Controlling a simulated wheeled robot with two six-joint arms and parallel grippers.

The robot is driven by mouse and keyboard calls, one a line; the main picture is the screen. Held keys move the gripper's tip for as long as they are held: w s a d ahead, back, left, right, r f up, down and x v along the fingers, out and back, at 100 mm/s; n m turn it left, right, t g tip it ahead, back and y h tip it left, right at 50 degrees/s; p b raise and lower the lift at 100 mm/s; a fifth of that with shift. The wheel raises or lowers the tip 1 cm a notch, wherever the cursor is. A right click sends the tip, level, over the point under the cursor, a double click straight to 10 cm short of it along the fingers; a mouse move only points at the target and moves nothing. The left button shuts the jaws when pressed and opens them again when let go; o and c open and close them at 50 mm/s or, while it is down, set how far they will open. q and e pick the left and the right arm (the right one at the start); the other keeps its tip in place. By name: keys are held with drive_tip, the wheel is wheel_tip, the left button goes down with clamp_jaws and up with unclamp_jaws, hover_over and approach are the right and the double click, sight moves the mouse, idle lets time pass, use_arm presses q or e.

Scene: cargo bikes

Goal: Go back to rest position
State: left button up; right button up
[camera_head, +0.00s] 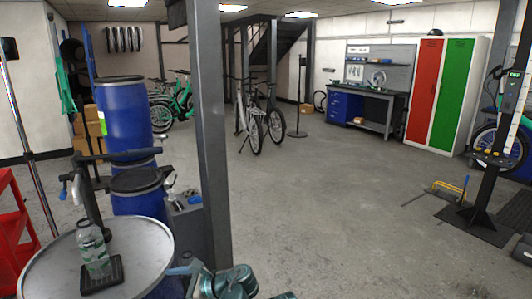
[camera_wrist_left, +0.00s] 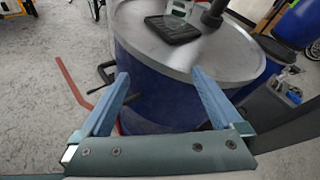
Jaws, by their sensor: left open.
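My left gripper (camera_wrist_left: 160,73) is open and empty in the left wrist view, its two blue fingers spread apart in front of the blue drum with the grey lid. Part of my teal left arm (camera_head: 228,283) shows at the bottom of the head view, just right of that drum. My right gripper is in neither view.
The drum's round grey lid (camera_head: 150,243) holds a clear bottle (camera_head: 93,250) on a black tray (camera_head: 102,275). Blue barrels (camera_head: 123,115) stand behind it, a red cart (camera_head: 12,240) at left. A grey post (camera_head: 209,130) rises close ahead.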

use_arm(q)
drive_tip(key=s+f+n+g+h, duration=0.2)
drive_tip(key=s+f+n+h, duration=0.2)
drive_tip(key=f+n+h, duration=0.45)
drive_tip(key=s+d+f+n+h, duration=0.3)
drive_tip(key=d+f+n+h, duration=0.3)
drive_tip(key=d+n, duration=0.3)
drive_tip(key=s+d+m+g+y, duration=0.15)
drive_tip(key=s+d+m, duration=0.4)
drive_tip(key=d, duration=0.55)
wheel_tip(320, 180, up, 14)
drive_tip(key=p, duration=1.4)
drive_tip(key=shift+w+n, duration=0.15)
drive_tip(key=shift+n, duration=0.25)
